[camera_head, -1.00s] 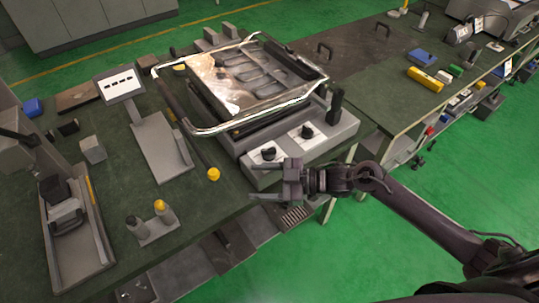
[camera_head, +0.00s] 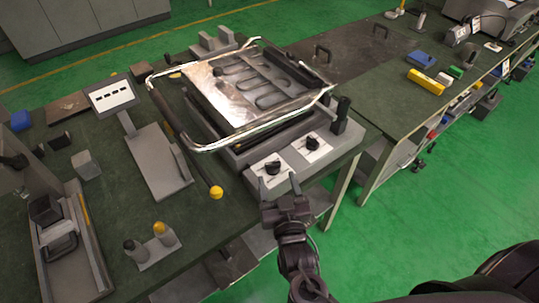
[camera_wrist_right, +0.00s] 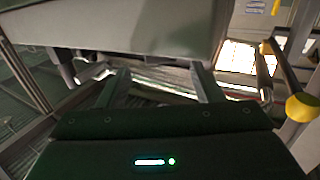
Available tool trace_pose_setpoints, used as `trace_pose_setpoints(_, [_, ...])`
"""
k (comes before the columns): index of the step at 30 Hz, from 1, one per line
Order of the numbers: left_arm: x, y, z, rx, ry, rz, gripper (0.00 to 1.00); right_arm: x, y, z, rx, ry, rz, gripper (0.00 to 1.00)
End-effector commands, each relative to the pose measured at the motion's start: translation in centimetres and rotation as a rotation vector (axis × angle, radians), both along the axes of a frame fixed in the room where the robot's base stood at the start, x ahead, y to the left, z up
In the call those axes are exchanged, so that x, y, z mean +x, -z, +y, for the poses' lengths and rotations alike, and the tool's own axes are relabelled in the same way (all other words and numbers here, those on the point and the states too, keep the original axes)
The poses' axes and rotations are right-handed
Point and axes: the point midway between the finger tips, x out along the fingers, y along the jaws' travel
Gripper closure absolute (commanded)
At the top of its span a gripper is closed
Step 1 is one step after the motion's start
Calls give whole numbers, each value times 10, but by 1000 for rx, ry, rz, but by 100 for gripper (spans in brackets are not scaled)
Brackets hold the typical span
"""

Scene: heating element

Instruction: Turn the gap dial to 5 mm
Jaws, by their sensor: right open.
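The heating unit has a grey front panel (camera_head: 300,172) with two black dials on white plates. The left dial (camera_head: 272,167) and the right dial (camera_head: 312,142) both show in the head view; their markings are too small to read, so I cannot tell which is the gap dial. My right gripper (camera_head: 279,179) is open just in front of the left dial, with fingers pointing toward the panel. Contact with the dial cannot be told. In the wrist view the open right gripper (camera_wrist_right: 162,76) has a grey housing (camera_wrist_right: 130,25) above its fingers; no dial shows there. My left gripper is not in view.
A shiny metal plate (camera_head: 215,98) with a bent tube frame sits on the unit. A black upright handle (camera_head: 341,113) stands at its right. A yellow-tipped lever (camera_head: 215,191) lies left of the panel. A sign stand (camera_head: 165,170) and two small bottles (camera_head: 148,252) occupy the bench.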

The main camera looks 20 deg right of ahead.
Motion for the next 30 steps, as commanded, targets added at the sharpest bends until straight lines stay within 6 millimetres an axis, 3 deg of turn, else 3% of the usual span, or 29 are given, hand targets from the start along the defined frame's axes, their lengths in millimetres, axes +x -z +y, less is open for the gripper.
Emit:
trace_pose_setpoints(2, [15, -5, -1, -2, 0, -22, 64, 12, -2, -1, -1, 0, -3, 40])
trace_pose_setpoints(5, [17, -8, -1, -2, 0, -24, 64, 29, -3, -2, 0, -2, -4, 40])
trace_pose_setpoints(12, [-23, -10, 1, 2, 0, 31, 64, 62, -1, -6, -1, -4, -3, 40])
trace_pose_setpoints(17, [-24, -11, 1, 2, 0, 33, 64, 70, 0, -6, 0, -5, -2, 40])
trace_pose_setpoints(24, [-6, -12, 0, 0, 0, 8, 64, 71, 0, -7, 0, -5, -2, 40])
trace_pose_setpoints(30, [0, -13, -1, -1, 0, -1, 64, 71, 0, -7, 0, -5, -2, 66])
